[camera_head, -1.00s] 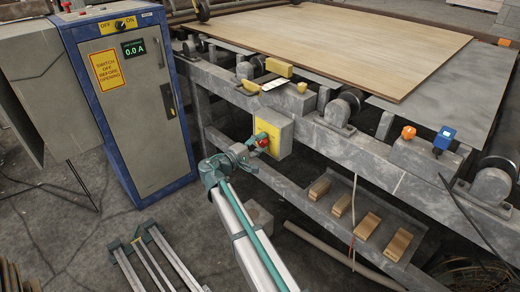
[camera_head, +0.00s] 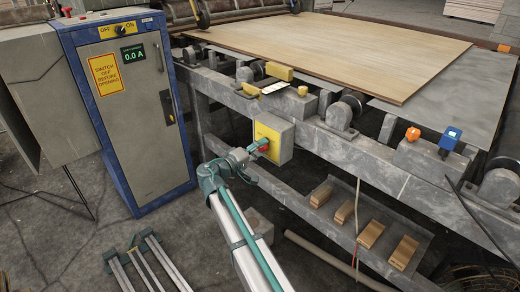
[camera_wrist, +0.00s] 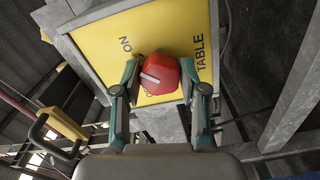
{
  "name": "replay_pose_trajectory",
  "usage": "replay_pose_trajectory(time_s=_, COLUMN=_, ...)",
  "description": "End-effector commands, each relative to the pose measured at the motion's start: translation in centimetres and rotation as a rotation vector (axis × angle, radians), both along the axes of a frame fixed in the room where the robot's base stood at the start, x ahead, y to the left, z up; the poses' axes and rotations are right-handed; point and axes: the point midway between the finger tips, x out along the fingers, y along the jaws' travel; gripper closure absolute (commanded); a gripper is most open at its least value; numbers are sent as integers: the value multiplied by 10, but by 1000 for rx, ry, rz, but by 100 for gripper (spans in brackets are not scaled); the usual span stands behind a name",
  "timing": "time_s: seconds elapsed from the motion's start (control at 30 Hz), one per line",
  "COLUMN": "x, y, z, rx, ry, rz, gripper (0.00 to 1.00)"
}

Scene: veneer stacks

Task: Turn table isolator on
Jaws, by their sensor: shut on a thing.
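The table isolator (camera_head: 277,131) is a grey box with a yellow face on the table frame's side. Its red knob (camera_wrist: 158,82) has a white pointer bar. In the wrist view the bar lies left of the knob's middle and slants. The label ON shows to the knob's upper left and TABLE to its right; a label below is partly covered. My gripper (camera_wrist: 160,69) has one finger on each side of the knob and is shut on it. In the head view my gripper (camera_head: 255,150) reaches the isolator from the lower left, partly hiding the knob.
A blue-grey cabinet (camera_head: 145,130) with its own OFF/ON switch (camera_head: 121,29) and a 0.0 A display stands left. A veneer sheet (camera_head: 350,50) lies on the table. Wooden blocks (camera_head: 345,211) sit on the lower shelf (camera_head: 395,210). A hose and cable hang nearby.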

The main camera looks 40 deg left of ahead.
Motion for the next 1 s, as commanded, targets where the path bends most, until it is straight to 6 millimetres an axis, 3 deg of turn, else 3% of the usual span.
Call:
replay_pose_trajectory(time_s=0.1, x=0, y=0, z=0, rx=2, ry=1, rz=0, gripper=92)
replay_pose_trajectory(time_s=0.13, x=0, y=0, z=0, rx=2, ry=0, rz=1, gripper=53)
replay_pose_trajectory(time_s=0.27, x=0, y=0, z=0, rx=1, ry=1, rz=0, gripper=32)
replay_pose_trajectory(time_s=0.67, x=-5, y=1, z=0, rx=0, ry=0, rz=1, gripper=32)
replay_pose_trajectory(time_s=0.83, x=-25, y=3, z=0, rx=0, ry=0, rz=2, gripper=32)
replay_pose_trajectory(time_s=1.0, x=-57, y=8, z=0, rx=0, ry=0, rz=3, gripper=32)
